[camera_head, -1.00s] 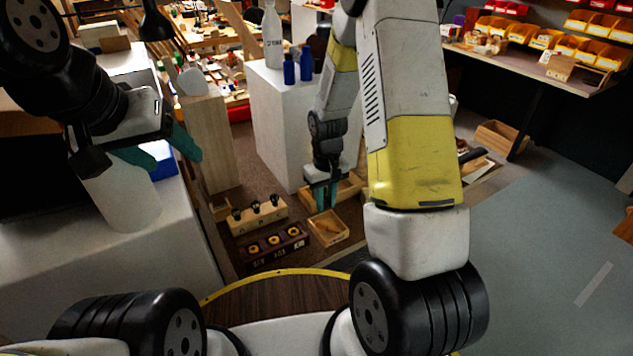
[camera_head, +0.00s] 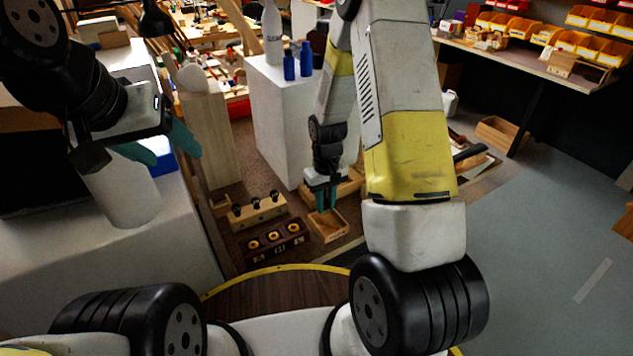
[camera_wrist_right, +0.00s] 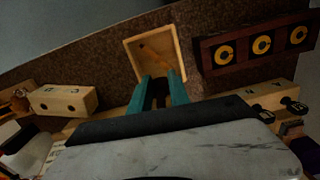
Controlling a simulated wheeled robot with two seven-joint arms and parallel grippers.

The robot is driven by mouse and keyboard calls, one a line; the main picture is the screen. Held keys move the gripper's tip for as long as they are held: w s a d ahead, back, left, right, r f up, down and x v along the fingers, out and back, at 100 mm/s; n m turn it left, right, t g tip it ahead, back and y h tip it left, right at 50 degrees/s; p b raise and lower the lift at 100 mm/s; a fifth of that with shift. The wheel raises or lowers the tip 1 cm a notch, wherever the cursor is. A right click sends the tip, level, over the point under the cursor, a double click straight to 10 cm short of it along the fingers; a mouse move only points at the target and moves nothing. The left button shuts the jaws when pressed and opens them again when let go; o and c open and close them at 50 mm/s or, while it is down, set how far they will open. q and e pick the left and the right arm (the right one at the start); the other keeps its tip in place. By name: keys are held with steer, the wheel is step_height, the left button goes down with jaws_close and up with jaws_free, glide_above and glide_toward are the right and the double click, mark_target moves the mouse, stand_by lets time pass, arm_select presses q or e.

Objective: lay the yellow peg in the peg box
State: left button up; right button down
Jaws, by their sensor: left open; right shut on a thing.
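My right gripper (camera_head: 325,200) points down just above a small open wooden box (camera_head: 343,232), which I take for the peg box. In the right wrist view its teal fingers (camera_wrist_right: 160,93) are close together at the near edge of the box (camera_wrist_right: 128,46). Something dark and slim sits between them; I take it for the held peg, but its yellow colour is not clear. An orange-brown mark shows inside the box; I cannot tell what it is.
A dark block with several yellow rings (camera_head: 274,243) and a pale wooden block with black knobs (camera_head: 258,213) stand left of the box. Another wooden tray (camera_head: 347,190) lies behind it. A white pedestal (camera_head: 280,120) with blue bottles stands further back.

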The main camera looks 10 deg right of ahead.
steer(key=shift+f, duration=1.3)
stand_by(0.7)
steer(key=c, duration=1.1)
jaws_free()
steer(key=shift+c, duration=0.2)
step_height(320, 180, up, 8)
steer(key=shift+r, duration=0.2)
steer(key=s+r+m+t+y, duration=0.1)
steer(key=s+r+t, duration=0.15)
steer(key=r, duration=0.65)
steer(key=s+r+t, duration=0.1)
steer(key=s+r, duration=0.3)
steer(key=r, duration=0.5)
steer(key=s+r+m+t+y, duration=0.1)
steer(key=s+r+t, duration=0.1)
steer(key=s+r, duration=0.8)
steer(key=shift+s+a+r+m+t, duration=0.25)
steer(key=shift+s+r+m+t, duration=0.1)
steer(key=shift+s, duration=0.8)
